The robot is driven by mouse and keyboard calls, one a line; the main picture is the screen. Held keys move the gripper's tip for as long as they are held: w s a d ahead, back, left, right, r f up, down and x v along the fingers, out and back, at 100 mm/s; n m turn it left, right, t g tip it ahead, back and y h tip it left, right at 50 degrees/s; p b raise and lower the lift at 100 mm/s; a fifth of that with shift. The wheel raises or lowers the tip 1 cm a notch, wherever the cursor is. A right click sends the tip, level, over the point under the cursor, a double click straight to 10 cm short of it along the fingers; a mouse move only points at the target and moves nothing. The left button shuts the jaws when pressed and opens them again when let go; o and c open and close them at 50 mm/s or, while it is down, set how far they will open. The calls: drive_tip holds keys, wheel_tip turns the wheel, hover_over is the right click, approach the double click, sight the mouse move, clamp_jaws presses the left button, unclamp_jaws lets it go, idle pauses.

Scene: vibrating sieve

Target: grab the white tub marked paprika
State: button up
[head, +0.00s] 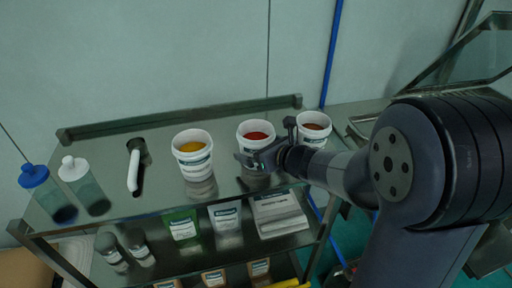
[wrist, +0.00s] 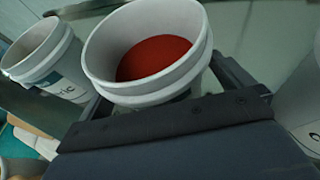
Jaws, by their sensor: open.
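A white tub with red powder (head: 257,131) stands in the middle of three tubs on the metal shelf; its label is too small or hidden to read. It fills the centre of the wrist view (wrist: 150,55). My gripper (head: 266,143) is open at this tub, with one finger on each side of it in the wrist view. I cannot tell whether the fingers touch it. A white tub with yellow powder (head: 193,154) stands to its left; its label ends in "ric" in the wrist view (wrist: 45,60). A white tub with brownish-red powder (head: 313,125) stands to the right, close to my gripper.
A raised rail (head: 180,117) runs along the back. Pouches (head: 183,225) and jars lie on the lower level.

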drive_tip(key=shift+c, duration=0.6)
drive_tip(key=c, duration=1)
drive_tip(key=shift+o, duration=0.2)
